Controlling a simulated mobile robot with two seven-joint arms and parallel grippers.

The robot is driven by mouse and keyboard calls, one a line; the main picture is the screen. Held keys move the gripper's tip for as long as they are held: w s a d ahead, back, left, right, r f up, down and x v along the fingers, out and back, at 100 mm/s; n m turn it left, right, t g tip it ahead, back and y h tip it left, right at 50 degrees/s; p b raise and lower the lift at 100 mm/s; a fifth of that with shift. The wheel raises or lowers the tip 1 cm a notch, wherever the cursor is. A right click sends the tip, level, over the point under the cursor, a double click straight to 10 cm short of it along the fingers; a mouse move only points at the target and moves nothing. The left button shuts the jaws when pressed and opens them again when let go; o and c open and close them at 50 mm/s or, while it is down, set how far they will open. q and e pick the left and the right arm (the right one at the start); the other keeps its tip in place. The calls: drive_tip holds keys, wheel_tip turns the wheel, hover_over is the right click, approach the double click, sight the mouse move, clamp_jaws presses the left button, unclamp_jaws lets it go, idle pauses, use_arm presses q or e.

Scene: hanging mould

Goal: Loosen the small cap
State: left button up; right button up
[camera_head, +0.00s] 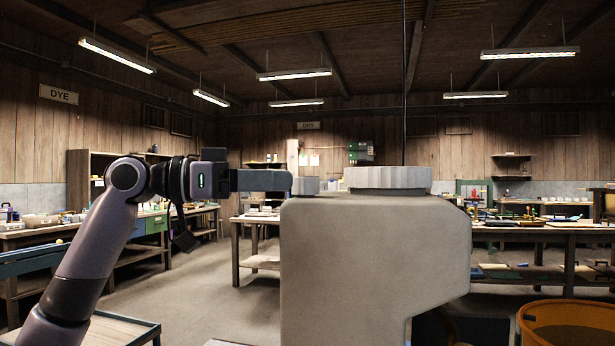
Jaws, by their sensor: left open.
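A large grey-beige mould (375,265) hangs in the middle of the view, with a flat top and a slanted lower right side. A wide, pale, ribbed cap (388,178) sits on its top. A small grey cap (305,186) sits on the top near the left edge. My left gripper (288,181) comes in level from the left at the small cap's height. It is open, and its fingertips reach the cap's left side in the picture. I see it side-on, so I cannot tell whether the fingers are around the cap or touching it. My right gripper is out of view.
A thin dark cable (404,90) rises above the mould. An orange round tub (566,322) stands at the lower right. Workbenches with tools line the left (130,225) and right (545,228). The floor (215,285) left of the mould is clear.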

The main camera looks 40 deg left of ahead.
sight(306, 180)
use_arm(q)
drive_tip(key=p+x, duration=0.2)
drive_tip(key=x, duration=0.2)
drive_tip(key=shift+w+d+r, duration=0.15)
drive_tip(key=shift+d, duration=0.05)
drive_tip(key=shift+w+d, duration=0.3)
drive_tip(key=shift+w, duration=0.25)
drive_tip(key=shift+f, duration=0.2)
drive_tip(key=c, duration=1)
